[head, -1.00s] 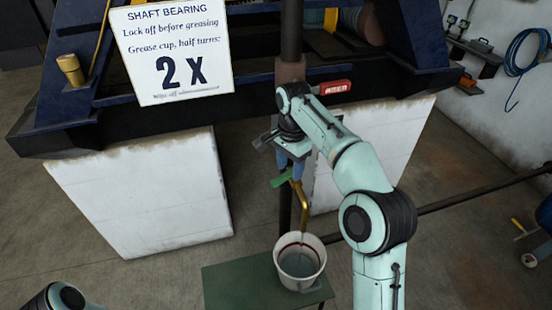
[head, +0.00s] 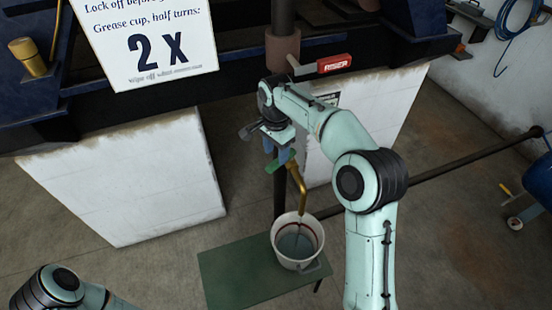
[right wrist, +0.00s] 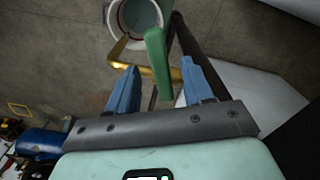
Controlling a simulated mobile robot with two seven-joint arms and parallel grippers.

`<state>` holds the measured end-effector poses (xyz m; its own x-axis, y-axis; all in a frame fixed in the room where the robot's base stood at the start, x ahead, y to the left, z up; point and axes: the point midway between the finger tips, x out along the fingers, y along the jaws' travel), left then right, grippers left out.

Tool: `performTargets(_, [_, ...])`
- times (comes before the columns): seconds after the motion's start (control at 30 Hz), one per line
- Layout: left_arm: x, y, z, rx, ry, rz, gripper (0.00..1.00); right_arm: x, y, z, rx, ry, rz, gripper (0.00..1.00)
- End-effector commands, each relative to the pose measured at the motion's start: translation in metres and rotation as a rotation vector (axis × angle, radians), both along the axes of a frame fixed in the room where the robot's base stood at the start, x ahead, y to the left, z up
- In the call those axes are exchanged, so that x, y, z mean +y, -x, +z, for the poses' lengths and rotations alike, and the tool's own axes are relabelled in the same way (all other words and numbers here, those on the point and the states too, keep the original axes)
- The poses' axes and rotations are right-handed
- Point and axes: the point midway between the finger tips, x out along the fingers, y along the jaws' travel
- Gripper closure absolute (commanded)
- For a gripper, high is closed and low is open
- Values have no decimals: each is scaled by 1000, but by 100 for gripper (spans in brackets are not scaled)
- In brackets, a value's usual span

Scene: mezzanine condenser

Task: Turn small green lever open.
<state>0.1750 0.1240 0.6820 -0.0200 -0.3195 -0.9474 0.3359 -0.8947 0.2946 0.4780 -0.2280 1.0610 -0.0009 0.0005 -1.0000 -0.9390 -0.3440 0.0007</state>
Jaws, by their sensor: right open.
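The small green lever (right wrist: 157,62) sits on a brass pipe (right wrist: 128,45) and shows best in the right wrist view. In the head view only a small part of the lever (head: 271,167) shows below my right gripper (head: 276,153). The gripper has two blue fingers and points down at the lever. In the right wrist view the fingers of my right gripper (right wrist: 159,67) are spread, one on each side of the lever, with visible gaps. No firm contact shows. My left gripper is out of view; only part of the left arm shows at lower left.
A white bucket (head: 274,240) of liquid stands on a green table (head: 225,275) under the brass pipe's outlet. A red-handled valve (head: 334,63) is above my right wrist. A dark vertical pipe runs behind the gripper. White plinths (head: 130,180) stand left and right.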

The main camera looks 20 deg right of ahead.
Motion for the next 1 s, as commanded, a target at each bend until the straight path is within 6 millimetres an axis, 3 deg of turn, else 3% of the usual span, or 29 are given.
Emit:
performTargets(0.03, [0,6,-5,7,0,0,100,-1,3,-13,7,1,-1,49])
performTargets(0.2, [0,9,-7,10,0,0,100,0,1,-29,2,1,-1,49])
performTargets(0.57, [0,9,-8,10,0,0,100,0,0,-33,0,0,0,49])
performTargets(0.63, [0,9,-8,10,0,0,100,0,0,-33,0,0,0,65])
performTargets(0.73, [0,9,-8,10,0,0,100,0,0,-33,0,0,0,98])
performTargets(1.0, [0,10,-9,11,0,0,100,-3,2,-33,1,0,-1,100])
